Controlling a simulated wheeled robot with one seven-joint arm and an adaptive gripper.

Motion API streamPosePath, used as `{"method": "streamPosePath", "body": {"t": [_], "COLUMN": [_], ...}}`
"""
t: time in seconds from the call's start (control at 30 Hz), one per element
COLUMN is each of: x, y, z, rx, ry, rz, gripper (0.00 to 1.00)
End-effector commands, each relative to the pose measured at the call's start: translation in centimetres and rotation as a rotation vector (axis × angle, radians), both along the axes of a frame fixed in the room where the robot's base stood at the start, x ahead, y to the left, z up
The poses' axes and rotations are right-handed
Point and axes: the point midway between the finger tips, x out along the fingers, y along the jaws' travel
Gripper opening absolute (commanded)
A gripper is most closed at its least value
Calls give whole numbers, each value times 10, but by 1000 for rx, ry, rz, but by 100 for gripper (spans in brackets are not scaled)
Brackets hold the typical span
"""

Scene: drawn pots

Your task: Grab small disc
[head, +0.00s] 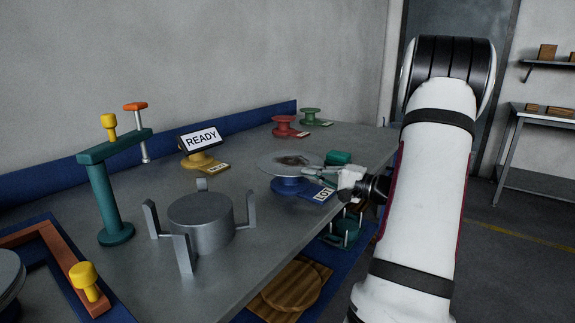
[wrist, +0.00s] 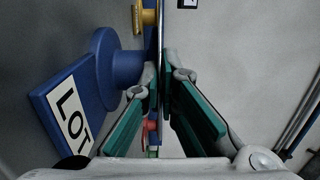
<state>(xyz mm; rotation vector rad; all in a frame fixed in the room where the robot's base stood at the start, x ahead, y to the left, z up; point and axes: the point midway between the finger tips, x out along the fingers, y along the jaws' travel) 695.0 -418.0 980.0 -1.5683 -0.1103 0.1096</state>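The small disc (head: 278,160) is a thin grey plate with a dark patch. It lies flat on a blue stand (head: 289,185) with a "LOT" tag near the table's right edge. My gripper (head: 316,174) reaches in from the right at the disc's near right rim. In the wrist view the disc (wrist: 160,35) is edge-on, a thin upright strip between the close-set fingertips of my gripper (wrist: 160,88). The fingers appear shut on its rim. The blue stand (wrist: 122,68) is left of the fingers, still against the disc; the exact contact is partly hidden.
A grey cylinder (head: 200,225) with upright prongs stands on the table, left of the disc. A teal post (head: 103,195), a yellow stand with a READY sign (head: 200,140), a red spool (head: 285,126) and a green spool (head: 311,117) stand around it. A wooden disc (head: 292,287) lies below the table edge.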

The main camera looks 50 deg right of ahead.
Motion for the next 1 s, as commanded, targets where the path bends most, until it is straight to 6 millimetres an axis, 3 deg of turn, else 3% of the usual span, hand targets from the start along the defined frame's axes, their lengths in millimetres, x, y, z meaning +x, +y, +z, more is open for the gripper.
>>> {"method": "streamPosePath", "body": {"t": [0.8,1.0], "x": [0,0], "y": [0,0], "z": [34,35], "rx": [-1,0], "ry": [0,0], "rz": [0,0], "gripper": [0,0]}}
